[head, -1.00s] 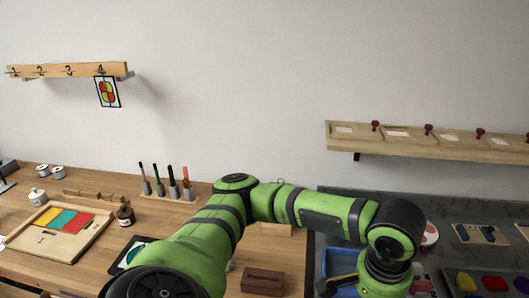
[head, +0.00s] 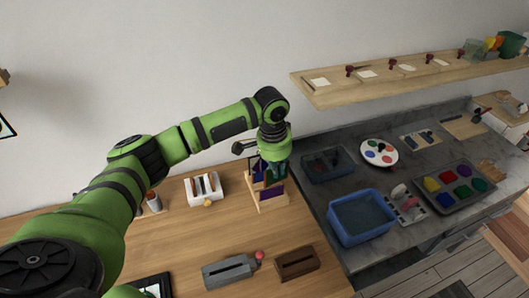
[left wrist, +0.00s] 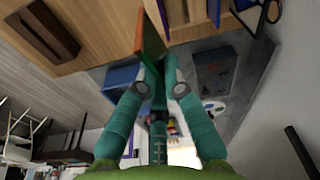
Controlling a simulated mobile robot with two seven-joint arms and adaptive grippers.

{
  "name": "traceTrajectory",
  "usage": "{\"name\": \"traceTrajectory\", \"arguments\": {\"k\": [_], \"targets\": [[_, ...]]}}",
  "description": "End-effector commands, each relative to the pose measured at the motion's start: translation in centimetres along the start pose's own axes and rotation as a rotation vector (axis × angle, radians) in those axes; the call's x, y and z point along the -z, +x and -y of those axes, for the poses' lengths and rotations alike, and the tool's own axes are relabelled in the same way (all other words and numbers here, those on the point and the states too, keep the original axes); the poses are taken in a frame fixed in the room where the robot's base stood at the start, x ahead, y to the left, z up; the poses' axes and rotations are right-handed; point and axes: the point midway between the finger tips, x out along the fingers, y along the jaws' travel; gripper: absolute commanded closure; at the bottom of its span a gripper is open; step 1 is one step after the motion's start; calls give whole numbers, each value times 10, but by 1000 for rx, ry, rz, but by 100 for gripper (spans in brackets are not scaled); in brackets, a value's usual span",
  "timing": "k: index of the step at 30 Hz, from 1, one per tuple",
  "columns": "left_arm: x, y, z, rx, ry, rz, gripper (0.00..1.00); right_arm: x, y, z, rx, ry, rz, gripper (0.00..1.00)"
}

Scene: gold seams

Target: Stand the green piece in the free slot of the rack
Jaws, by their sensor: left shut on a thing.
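My left gripper (head: 273,168) is above and against the back of the wooden rack (head: 268,207) near the table's right edge. The left wrist view shows its two teal fingers (left wrist: 158,78) shut on the green piece (left wrist: 153,42), a thin plate with an orange edge. The rack holds purple and blue pieces (head: 271,192); blue ones also show at the top of the left wrist view (left wrist: 217,6). In the head view the gripper and rack overlap the green piece, so I cannot tell if it is in a slot. The right gripper is not in view.
A white holder (head: 204,188) stands left of the rack. A grey slotted block (head: 228,271) and a brown one (head: 297,263) lie in front. On the grey counter to the right are a blue basin (head: 361,219) and a dark tub (head: 328,165). A shelf (head: 400,82) hangs above.

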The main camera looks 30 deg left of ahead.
Motion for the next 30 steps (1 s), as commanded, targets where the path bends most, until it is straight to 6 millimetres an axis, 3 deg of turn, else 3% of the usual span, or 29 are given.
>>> {"name": "traceTrajectory", "arguments": {"k": [3, 9, 17, 30], "targets": [[1, 10, 25, -15, 93, 4, 100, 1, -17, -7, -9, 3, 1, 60], [-3, 26, 46, -23, 191, 1, 100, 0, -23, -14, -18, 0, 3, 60], [-5, 38, 49, -23, 209, 0, 100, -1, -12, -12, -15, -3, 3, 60], [-9, 68, 49, -22, 207, 0, 100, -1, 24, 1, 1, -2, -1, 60]]}}
